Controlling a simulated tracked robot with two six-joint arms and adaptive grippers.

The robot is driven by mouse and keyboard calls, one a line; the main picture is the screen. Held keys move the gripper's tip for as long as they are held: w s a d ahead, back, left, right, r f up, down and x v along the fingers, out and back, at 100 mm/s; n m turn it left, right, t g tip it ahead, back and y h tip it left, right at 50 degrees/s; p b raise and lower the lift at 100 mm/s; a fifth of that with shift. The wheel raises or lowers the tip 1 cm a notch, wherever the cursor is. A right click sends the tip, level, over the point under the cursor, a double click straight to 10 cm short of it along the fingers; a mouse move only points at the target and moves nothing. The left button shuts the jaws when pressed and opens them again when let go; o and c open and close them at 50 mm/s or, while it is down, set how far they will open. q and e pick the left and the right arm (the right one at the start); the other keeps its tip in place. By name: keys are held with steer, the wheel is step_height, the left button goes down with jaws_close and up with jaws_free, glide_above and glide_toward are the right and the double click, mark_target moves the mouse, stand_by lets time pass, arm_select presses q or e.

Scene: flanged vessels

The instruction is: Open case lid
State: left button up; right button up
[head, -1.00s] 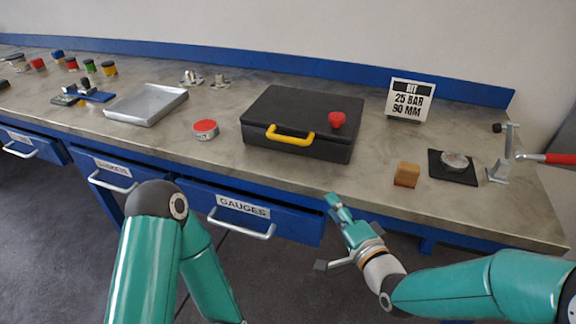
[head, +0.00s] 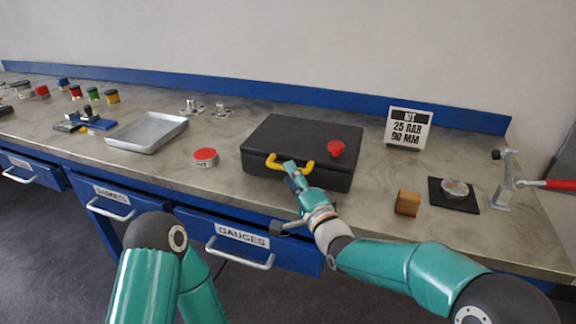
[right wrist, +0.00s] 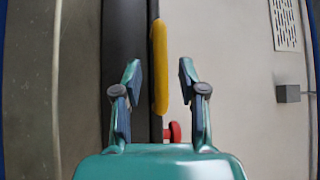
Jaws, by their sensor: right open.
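The black case (head: 285,140) stands shut on the workbench, with a yellow handle (head: 273,160) on its front and a red knob (head: 336,149) on its lid. My right gripper (head: 292,168) is at the front of the case, at the handle, hiding the handle's middle. In the right wrist view, the open fingers (right wrist: 159,75) stand on either side of the yellow handle (right wrist: 160,60), with gaps to it. The red knob (right wrist: 174,131) shows beyond the case edge there. My left arm shows at the lower left, but its gripper is out of view.
A wooden block (head: 407,203), a black pad with a metal disc (head: 454,192), a red-handled clamp (head: 505,180) and a sign (head: 408,128) are to the right. Drawers with handles project below the bench edge.

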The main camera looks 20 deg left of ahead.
steer(key=shift+x, duration=1.7)
jaws_close()
